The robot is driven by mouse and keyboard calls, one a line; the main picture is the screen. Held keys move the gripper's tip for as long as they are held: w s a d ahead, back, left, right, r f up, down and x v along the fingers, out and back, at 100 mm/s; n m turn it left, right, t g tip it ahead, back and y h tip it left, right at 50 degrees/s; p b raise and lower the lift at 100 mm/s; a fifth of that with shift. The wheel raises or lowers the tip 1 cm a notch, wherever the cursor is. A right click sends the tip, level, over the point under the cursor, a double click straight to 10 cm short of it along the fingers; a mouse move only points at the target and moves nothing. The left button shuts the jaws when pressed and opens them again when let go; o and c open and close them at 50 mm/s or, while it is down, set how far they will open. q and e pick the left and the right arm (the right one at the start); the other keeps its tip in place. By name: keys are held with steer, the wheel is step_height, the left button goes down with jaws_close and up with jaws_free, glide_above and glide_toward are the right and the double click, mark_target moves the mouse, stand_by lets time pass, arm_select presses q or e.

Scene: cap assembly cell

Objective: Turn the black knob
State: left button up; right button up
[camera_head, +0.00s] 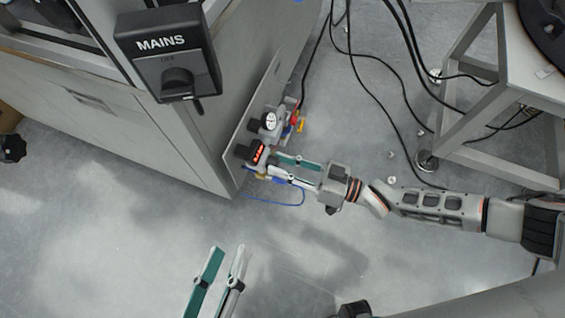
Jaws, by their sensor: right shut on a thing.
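A black box marked MAINS (133,55) is on the grey cabinet at the upper left. It carries a black rotary knob (178,79) with a faint OFF label above it. No gripper is near this knob. My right gripper (272,166) reaches in from the right to a small air unit with a red-lit display (257,153) at the cabinet's corner. Its fingers are shut on a part of this unit; the gripped part is mostly hidden, so I cannot tell whether it is a knob. My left gripper (227,250) is open and empty over the floor at the bottom.
A round white gauge (269,121) and red and yellow fittings (295,122) sit above the display. Black cables (357,75) hang and run across the floor. A grey metal frame (465,115) stands at the right. The floor (110,240) at the lower left is clear.

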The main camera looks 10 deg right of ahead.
arm_select(q)
steer(key=shift+d+r+n+b, duration=0.1)
steer(key=shift+d+n+b, duration=0.5)
steer(key=shift+n, duration=0.3)
arm_select(e)
steer(key=shift+f+m, duration=0.2)
steer(key=shift+m, duration=16.1)
steer(key=o, duration=1.1)
